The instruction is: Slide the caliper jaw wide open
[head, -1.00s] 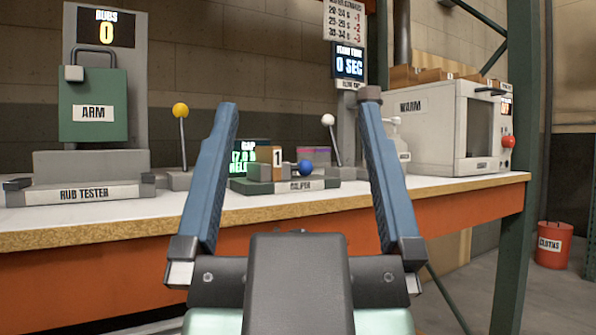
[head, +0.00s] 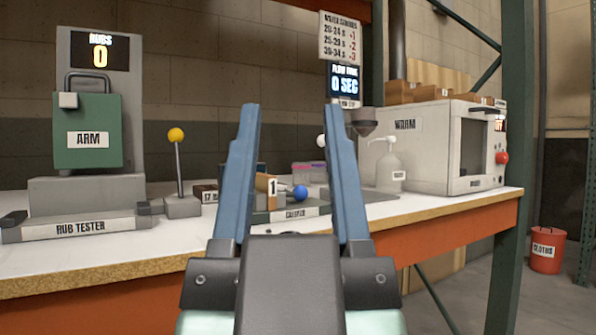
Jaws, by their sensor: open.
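The caliper (head: 296,213) is a low green base with a labelled grey front, on the white bench behind my gripper's fingers. A wooden block marked 1 (head: 271,187) stands on it, with a blue ball knob (head: 300,193) just to its right. My gripper (head: 292,110) is open and empty. Its two blue fingers stand upright in front of the caliper, with the block and the knob showing in the gap between them. The left finger hides the caliper's left part and most of its display. I cannot tell how far the jaw is open.
The rub tester (head: 80,227) and a yellow-knobbed lever (head: 177,165) stand left. A flow-time station, a pump bottle (head: 386,165) and the white WARM oven (head: 425,140) stand right. The bench's front edge (head: 150,269) lies below them. A red cloths bin (head: 546,253) is on the floor.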

